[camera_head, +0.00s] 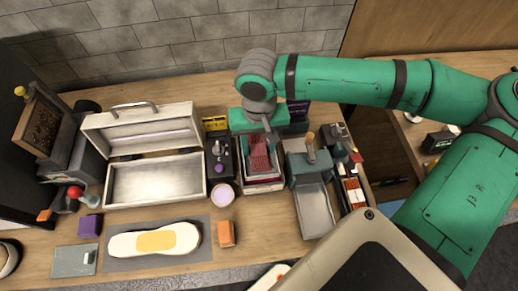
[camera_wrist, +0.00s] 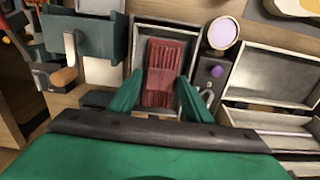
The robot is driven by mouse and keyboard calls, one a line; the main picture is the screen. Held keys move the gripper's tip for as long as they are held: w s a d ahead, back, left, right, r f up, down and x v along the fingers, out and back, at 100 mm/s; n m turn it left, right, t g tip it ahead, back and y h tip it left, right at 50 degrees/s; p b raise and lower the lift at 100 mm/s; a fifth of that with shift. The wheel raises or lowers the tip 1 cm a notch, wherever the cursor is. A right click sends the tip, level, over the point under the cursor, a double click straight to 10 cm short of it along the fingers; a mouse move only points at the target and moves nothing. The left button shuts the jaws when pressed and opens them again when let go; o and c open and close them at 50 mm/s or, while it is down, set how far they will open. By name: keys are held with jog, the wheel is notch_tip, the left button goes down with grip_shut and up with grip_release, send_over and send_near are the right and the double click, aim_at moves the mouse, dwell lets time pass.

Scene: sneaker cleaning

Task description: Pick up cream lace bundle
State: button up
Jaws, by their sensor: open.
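My gripper (camera_head: 266,138) points down over a narrow tray (camera_head: 264,187). In the wrist view my gripper (camera_wrist: 159,92) is open, with one green finger on each side of a dark red ribbed bundle (camera_wrist: 160,72). The red bundle also shows in the head view (camera_head: 260,158), partly hidden by my gripper. I cannot tell whether the fingers touch it. No cream lace bundle is clearly seen. A narrow organizer (camera_head: 354,192) on the right holds small red and white pieces, too small to identify.
A grey-green dispenser with a metal tray (camera_head: 315,208) stands right of the narrow tray. A dark unit with a purple knob (camera_head: 220,168) and a round lilac jar (camera_head: 222,194) stand left. An open metal case (camera_head: 153,180) lies farther left. A shoe sole (camera_head: 125,244) rests on a grey mat.

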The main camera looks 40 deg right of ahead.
jog(key=shift+w+f, duration=0.2)
jog(key=shift+f, duration=0.35)
jog(key=shift+s+d, duration=0.1)
jog(key=shift+s, duration=0.1)
jog(key=c, duration=0.7)
jog(key=shift+w+a, duration=0.1)
jog(key=shift+a, duration=0.1)
jog(key=shift+c, duration=0.4)
jog(key=shift+r, duration=0.1)
